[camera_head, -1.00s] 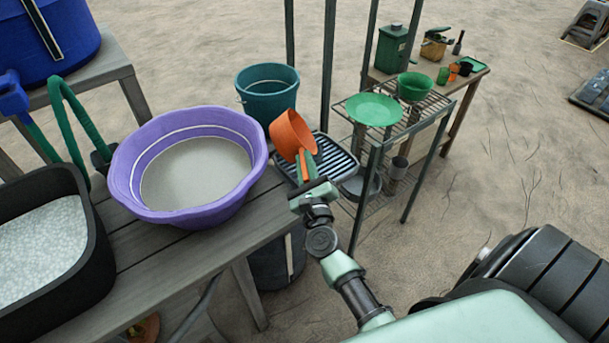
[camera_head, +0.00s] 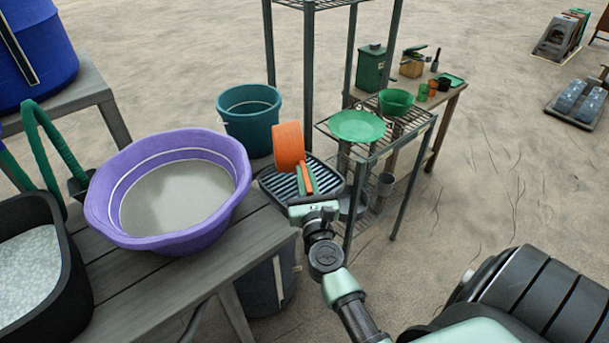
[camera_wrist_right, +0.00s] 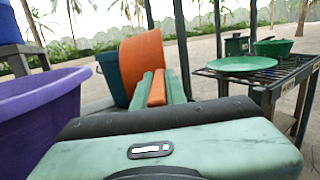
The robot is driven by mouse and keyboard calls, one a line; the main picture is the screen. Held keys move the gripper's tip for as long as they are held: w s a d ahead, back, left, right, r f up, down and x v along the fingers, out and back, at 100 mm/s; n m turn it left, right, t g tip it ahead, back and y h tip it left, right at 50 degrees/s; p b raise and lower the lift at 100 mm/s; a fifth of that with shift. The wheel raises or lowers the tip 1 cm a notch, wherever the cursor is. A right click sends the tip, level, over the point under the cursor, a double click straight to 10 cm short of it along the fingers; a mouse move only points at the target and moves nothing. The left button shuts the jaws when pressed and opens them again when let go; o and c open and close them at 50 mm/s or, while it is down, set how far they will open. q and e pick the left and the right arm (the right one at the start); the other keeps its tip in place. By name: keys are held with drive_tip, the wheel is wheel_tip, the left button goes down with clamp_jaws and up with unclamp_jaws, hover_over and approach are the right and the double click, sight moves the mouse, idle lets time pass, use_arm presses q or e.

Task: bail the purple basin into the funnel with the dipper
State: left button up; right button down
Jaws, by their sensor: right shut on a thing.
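The purple basin (camera_head: 225,205) stands on the grey wooden table, with greyish liquid (camera_head: 175,197) in it. My right gripper (camera_head: 309,198) is shut on the handle of the orange dipper (camera_head: 288,146). The dipper is held up to the right of the basin, apart from it, and its inside is hidden. The wrist view shows the dipper (camera_wrist_right: 142,64) beyond the jaws and the basin (camera_wrist_right: 35,115) at left. A green bowl-shaped piece (camera_head: 396,101) and a wide green dish (camera_head: 356,125) sit on the wire rack; I cannot tell which is the funnel. My left gripper is out of view.
A teal bucket (camera_head: 249,122) and a black ribbed tray (camera_head: 271,183) are close behind the dipper. The rack's upright posts (camera_head: 309,70) rise behind the tray. A blue barrel (camera_head: 45,60) is at far left.

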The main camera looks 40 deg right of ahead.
idle(0.5)
drive_tip(key=shift+r, duration=0.15)
drive_tip(key=a+n+p, duration=0.1)
drive_tip(key=n+p, duration=0.1)
drive_tip(key=w+a+n+p, duration=0.1)
drive_tip(key=n+p, duration=0.1)
drive_tip(key=a+r+n+y+p, duration=0.1)
drive_tip(key=n+p, duration=0.1)
drive_tip(key=shift+w+n, duration=0.2)
drive_tip(key=shift+n, duration=0.1)
drive_tip(key=shift+w+a+n+p, duration=0.15)
drive_tip(key=shift+a+n+p, duration=0.35)
drive_tip(key=shift+n, duration=0.4)
drive_tip(key=n+p, duration=0.2)
drive_tip(key=n+y+p, duration=0.1)
drive_tip(key=n+p, duration=0.1)
drive_tip(key=shift+d+r+n, duration=0.1)
drive_tip(key=shift+r+n, duration=0.3)
drive_tip(key=shift+n, duration=0.4)
drive_tip(key=shift+f+n, duration=0.15)
drive_tip(key=shift+n, duration=0.15)
drive_tip(key=shift+y, duration=0.3)
